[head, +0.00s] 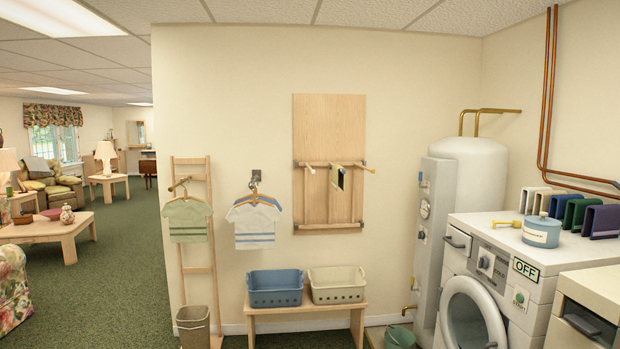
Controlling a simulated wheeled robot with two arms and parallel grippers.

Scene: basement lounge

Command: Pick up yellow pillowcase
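I cannot clearly identify a yellow pillowcase in the head view. Several folded-looking items stand in a row on the washing machine: white ones, a blue one (563,206), a green one (578,213) and a purple one (602,221). Neither of my grippers is in view.
A wooden bench (300,308) holds a blue basket (275,288) and a cream basket (337,284). The washing machine (505,262) stands at right, with a blue tub (541,232) on top. A bin (193,326) stands by the ladder rack (194,250). Green carpet lies open at left.

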